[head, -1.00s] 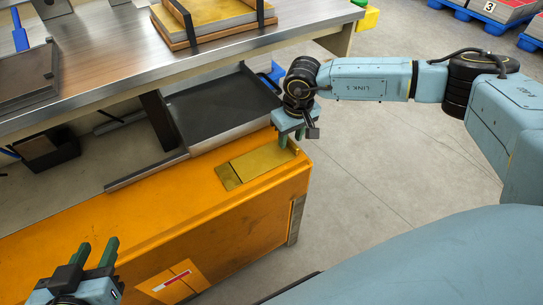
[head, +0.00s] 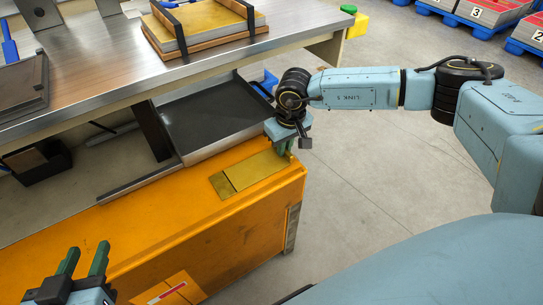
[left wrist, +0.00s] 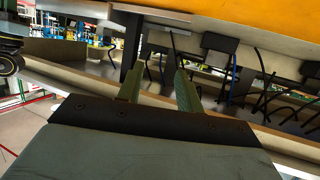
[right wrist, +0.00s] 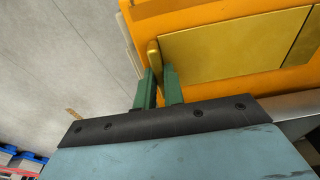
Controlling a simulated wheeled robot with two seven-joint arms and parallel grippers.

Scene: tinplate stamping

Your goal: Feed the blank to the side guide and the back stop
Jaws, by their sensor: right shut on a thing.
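A flat brass-coloured plate (head: 255,170), which looks like the blank, lies on top of the orange machine body (head: 150,225). A narrower, darker brass strip (head: 222,185) lies at its left end. My right gripper (head: 287,150) is at the plate's right end, fingers pointing down. In the right wrist view its green fingers (right wrist: 160,88) are shut on a small upright brass piece (right wrist: 153,54) beside the plate (right wrist: 235,45). I cannot tell whether that piece joins the plate. My left gripper (head: 84,260) is open and empty, low at the left; its fingers also show in the left wrist view (left wrist: 158,88).
A black tray (head: 205,115) with a raised rim sits behind the orange body, below the steel table (head: 120,65). On the table, a stack of brass sheets (head: 205,22) stands between black uprights. The floor right of the body is clear. Numbered bins (head: 480,14) stand far right.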

